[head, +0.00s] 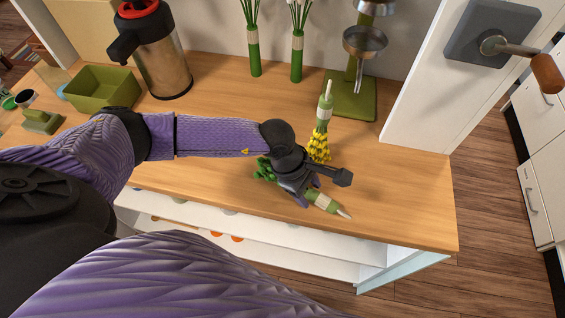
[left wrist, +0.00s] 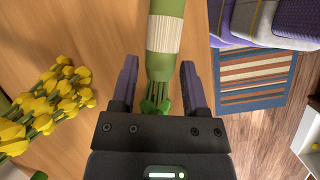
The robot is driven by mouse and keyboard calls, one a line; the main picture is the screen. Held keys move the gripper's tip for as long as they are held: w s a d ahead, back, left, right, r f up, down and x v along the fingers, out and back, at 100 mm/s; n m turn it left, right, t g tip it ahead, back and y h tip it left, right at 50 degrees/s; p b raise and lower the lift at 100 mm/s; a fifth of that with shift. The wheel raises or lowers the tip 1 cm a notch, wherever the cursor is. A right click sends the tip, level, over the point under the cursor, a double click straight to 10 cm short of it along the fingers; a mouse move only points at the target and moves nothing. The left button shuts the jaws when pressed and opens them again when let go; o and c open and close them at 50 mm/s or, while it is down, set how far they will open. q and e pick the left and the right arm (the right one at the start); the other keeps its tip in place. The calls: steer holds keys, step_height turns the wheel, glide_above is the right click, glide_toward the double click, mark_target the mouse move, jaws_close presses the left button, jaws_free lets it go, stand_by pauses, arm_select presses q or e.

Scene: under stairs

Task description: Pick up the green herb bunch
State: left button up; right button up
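The green herb bunch lies on the wooden counter near its front edge. In the head view its pale-tipped wrapped stem end (head: 322,201) sticks out past my left gripper (head: 308,191), and its green leaves show on the other side; the middle is hidden. In the left wrist view the bunch (left wrist: 165,35), with a cream band, runs between the two purple fingers of the left gripper (left wrist: 159,65). The fingers stand apart, one on each side, with a visible gap on the left. My right gripper is not in view.
Yellow flowers (head: 318,147) in a green wrap lie close behind the gripper; they also show in the left wrist view (left wrist: 45,110). A green stand (head: 350,100), two upright stem bunches, a flask (head: 158,60) and a green box (head: 103,88) stand farther back. The counter's right end is clear.

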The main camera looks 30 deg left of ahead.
mark_target(309, 190)
arm_select(q)
jaws_close()
steer(key=shift+r, duration=0.1)
step_height(309, 190, up, 10)
steer(key=shift+f+p, duration=0.1)
steer(key=shift+p, duration=0.75)
steer(key=shift+c, duration=0.4)
jaws_free()
jaws_close()
